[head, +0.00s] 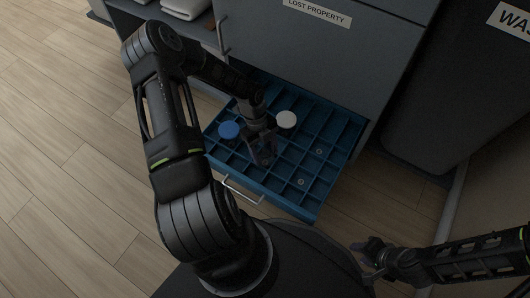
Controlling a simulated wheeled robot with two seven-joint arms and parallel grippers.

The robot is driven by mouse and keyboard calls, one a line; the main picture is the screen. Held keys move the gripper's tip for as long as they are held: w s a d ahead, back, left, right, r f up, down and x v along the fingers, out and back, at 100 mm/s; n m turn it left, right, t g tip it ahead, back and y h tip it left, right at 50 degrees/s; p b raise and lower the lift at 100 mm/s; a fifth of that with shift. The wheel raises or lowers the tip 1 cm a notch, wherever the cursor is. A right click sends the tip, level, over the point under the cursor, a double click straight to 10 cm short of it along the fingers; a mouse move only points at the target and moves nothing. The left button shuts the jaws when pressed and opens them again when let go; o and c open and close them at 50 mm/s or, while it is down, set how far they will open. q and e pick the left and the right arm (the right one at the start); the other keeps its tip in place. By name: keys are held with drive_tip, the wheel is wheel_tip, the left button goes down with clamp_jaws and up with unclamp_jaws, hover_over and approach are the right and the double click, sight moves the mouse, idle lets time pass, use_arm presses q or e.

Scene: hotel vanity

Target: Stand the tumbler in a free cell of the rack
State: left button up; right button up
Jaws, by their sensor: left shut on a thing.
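The rack (290,206) is a blue grid of cells in a pulled-out drawer, in the middle of the head view. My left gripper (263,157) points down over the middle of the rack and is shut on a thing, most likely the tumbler. That thing is dark and mostly hidden by the fingers, so I cannot tell whether it touches the rack floor. My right gripper (366,262) is open and empty at the lower right, outside the drawer.
A blue round-topped item (228,130) stands in a cell left of my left gripper, a white one (286,119) behind it to the right. Small rings (319,152) lie in cells on the right. Several other cells look empty. A dark bin (450,90) stands right.

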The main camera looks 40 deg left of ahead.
use_arm(q)
drive_tip(key=o, duration=1.6)
drive_tip(key=shift+a+r, duration=0.1)
drive_tip(key=shift+r, duration=0.4)
drive_tip(key=p+v, duration=0.4)
drive_tip(key=v, duration=0.7)
drive_tip(key=shift+a+r+p, duration=0.1)
drive_tip(key=shift+p, duration=0.3)
